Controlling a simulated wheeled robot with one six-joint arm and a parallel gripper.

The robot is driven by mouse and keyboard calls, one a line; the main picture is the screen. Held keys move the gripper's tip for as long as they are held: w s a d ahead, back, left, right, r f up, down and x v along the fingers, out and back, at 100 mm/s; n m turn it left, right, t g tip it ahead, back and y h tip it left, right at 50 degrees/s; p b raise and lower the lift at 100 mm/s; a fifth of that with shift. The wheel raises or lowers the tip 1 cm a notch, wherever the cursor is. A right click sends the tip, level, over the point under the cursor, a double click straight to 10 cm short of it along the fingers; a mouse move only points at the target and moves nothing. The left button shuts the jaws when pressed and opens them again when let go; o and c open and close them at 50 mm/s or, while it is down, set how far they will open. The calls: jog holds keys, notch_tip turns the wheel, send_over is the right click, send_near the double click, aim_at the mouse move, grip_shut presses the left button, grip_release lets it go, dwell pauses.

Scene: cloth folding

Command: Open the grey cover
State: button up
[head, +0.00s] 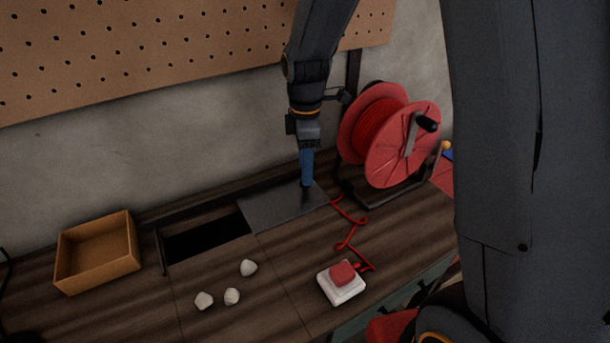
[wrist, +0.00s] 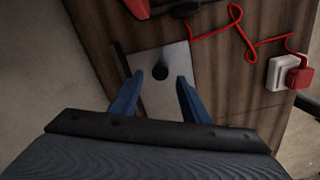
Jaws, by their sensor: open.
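The grey cover (head: 275,210) is a flat plate on the wooden bench, just right of a dark rectangular opening (head: 205,237). The cover also shows in the wrist view (wrist: 165,104), with a round black knob (wrist: 160,71) on it. My gripper (head: 307,183) points down over the cover's far right part. In the wrist view its two blue fingers (wrist: 158,82) are spread, with the knob between and slightly beyond their tips. The fingers hide the knob in the head view. I cannot tell whether they touch the cover.
An open wooden box (head: 97,253) stands left of the opening. Three whitish lumps (head: 232,297) lie in front of it. A red cable reel (head: 388,135) stands right of my gripper; its red cord runs towards a white block with a red top (head: 341,282). A pegboard (head: 150,45) hangs behind.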

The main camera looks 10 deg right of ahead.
jog(key=shift+r+b, duration=0.3)
jog(key=shift+r, duration=1.9)
jog(key=s+d+f+m, duration=0.1)
jog(key=s+d+m, duration=0.3)
jog(key=s+m, duration=0.4)
jog(key=s+d+f+m+t, duration=0.1)
jog(key=s+d+m, duration=0.2)
jog(key=s+m, duration=0.5)
jog(key=shift+d+f+m, duration=0.35)
jog(key=shift+d+m, duration=0.05)
jog(key=shift+m, duration=0.2)
jog(key=shift+w, duration=0.1)
jog(key=shift+c, duration=0.4)
